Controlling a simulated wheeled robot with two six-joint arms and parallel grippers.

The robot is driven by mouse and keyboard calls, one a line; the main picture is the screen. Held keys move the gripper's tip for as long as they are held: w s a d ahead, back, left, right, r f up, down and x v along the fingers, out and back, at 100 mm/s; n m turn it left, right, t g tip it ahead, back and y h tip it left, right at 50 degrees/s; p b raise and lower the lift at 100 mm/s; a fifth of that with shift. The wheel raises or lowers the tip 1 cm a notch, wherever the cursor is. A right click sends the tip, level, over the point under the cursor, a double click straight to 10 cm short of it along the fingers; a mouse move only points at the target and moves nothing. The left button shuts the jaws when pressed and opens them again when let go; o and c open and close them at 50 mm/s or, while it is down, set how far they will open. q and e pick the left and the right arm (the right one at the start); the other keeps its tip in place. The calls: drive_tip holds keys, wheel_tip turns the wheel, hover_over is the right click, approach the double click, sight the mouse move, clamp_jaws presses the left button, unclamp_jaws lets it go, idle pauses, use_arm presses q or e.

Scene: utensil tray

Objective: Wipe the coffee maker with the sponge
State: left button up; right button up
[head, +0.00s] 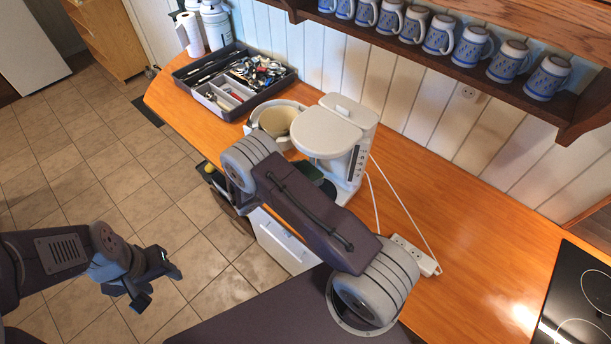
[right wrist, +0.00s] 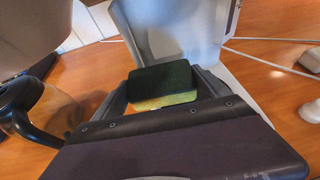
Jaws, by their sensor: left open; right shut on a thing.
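The white coffee maker (head: 326,134) stands on the wooden counter in the middle of the head view. Its pale grey body (right wrist: 178,35) fills the top of the right wrist view. My right gripper (right wrist: 163,88) is shut on the sponge (right wrist: 160,80), which has a dark green top and a yellow side. The sponge is in front of the coffee maker; I cannot tell whether they touch. In the head view my right arm hides most of that gripper and the sponge. My left gripper (head: 158,285) is open and empty, over the tiled floor.
A glass carafe (right wrist: 30,110) with a dark rim stands at the left of the right wrist view. A utensil tray (head: 283,90) is at the counter's back left. A power strip (head: 413,254) with white cords lies to the right. Mugs (head: 438,35) line a shelf. The right counter is mostly clear.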

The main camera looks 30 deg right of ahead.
drive_tip(key=shift+s+r+p, duration=0.2)
drive_tip(key=shift+r+p, duration=0.05)
drive_tip(key=shift+r, duration=0.35)
drive_tip(key=shift+s+r+p, duration=0.15)
drive_tip(key=shift+r+p, duration=0.05)
drive_tip(key=shift+r, duration=0.35)
drive_tip(key=shift+w+r+p, duration=0.2)
drive_tip(key=shift+r+p, duration=0.2)
drive_tip(key=shift+r, duration=0.1)
drive_tip(key=shift+w+r+p, duration=0.2)
drive_tip(key=shift+r+p, duration=0.15)
drive_tip(key=shift+r, duration=0.35)
drive_tip(key=shift+s+r, duration=0.2)
drive_tip(key=shift+s, duration=0.1)
use_arm(q)
drive_tip(key=r, duration=0.2)
drive_tip(key=s+r, duration=0.1)
drive_tip(key=shift+d+r, duration=0.15)
drive_tip(key=shift+d, duration=0.25)
drive_tip(key=shift+w, duration=0.15)
use_arm(e)
drive_tip(key=shift+w+f, duration=0.1)
drive_tip(key=shift+w, duration=0.1)
